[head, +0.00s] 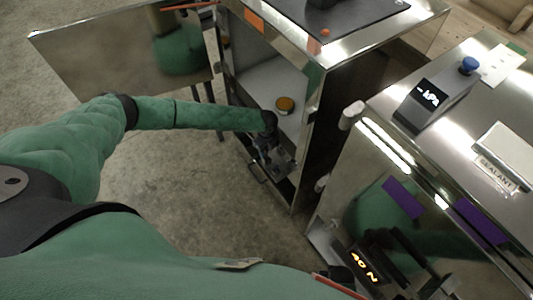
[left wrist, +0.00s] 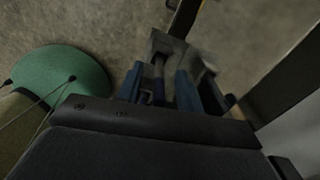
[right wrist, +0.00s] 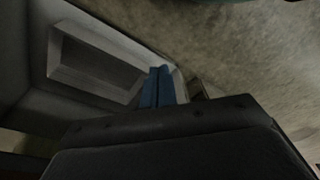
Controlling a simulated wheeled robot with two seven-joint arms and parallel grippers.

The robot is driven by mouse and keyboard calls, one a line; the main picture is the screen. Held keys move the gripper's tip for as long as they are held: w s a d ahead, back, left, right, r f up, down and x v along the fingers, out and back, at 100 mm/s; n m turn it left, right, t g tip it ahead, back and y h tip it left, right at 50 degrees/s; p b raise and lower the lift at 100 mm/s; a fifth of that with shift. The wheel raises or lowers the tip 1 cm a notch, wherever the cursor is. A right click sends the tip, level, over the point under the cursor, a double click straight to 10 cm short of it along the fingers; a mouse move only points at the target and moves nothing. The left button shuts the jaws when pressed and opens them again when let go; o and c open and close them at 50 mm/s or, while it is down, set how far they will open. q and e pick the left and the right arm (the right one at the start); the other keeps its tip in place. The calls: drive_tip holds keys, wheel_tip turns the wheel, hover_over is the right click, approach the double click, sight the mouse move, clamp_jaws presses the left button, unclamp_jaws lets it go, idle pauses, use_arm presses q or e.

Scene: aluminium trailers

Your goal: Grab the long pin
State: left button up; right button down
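My left gripper (head: 278,160) reaches in at the lower front of the open cabinet (head: 318,62) in the head view. In the left wrist view its blue fingers (left wrist: 160,88) stand apart, with a thin dark rod-like part between them. A grey blocky piece (left wrist: 168,46) sits at the fingertips. I cannot tell whether either is the long pin. No other long pin is clearly seen. In the right wrist view my right gripper (right wrist: 158,85) has its blue fingers together, with nothing visible between them.
The open mirrored door (head: 110,50) stands at left. A metal cabinet (head: 445,135) at right carries a kPa display box (head: 434,98) and a sealant label (head: 497,172). Bare floor lies between.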

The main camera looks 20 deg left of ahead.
use_arm(q)
clamp_jaws()
drive_tip(key=shift+r, duration=0.1)
